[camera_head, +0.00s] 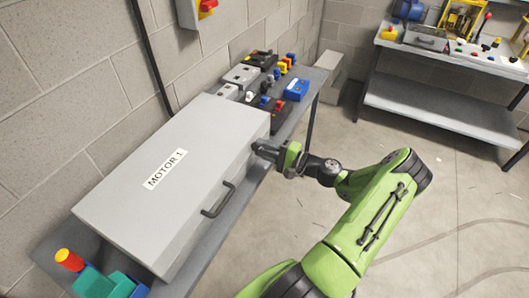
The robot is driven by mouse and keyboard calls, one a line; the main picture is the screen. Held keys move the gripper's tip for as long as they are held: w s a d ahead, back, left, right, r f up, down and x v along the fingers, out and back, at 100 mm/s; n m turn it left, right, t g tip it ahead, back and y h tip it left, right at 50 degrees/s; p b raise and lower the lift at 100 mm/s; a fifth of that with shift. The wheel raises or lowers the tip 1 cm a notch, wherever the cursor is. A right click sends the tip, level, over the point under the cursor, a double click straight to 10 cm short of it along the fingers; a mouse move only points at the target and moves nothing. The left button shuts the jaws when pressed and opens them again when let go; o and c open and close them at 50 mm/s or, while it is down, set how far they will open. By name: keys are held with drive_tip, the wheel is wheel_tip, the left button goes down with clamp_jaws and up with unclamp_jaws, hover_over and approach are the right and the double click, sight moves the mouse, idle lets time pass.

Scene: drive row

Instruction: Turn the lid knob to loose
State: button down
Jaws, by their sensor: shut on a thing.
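A large grey box (205,135) labelled "MOTOR 1" lies on the bench, with its lid closed. My gripper (262,149) reaches in from the right to the right side of the box, near its far right corner. It is shut on the lid knob there. The fingers and wrist hide the knob, so its turn angle cannot be told. A dark handle (217,202) sticks out of the same side of the box, nearer to me and apart from my gripper.
Behind the box are grey boxes, dark blocks with coloured knobs and a blue box (297,89). A red and yellow part and a green block (95,283) are at the near end. A second bench (435,106) stands at the back right. Floor between is clear.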

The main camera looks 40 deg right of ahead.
drive_tip(key=shift+n+b, duration=0.9)
drive_tip(key=shift+n, duration=0.7)
drive_tip(key=c, duration=0.8)
unclamp_jaws()
drive_tip(key=v, duration=1.5)
drive_tip(key=shift+s+d+r+p, duration=0.1)
drive_tip(key=shift+s+p, duration=0.2)
drive_tip(key=shift+s, duration=0.1)
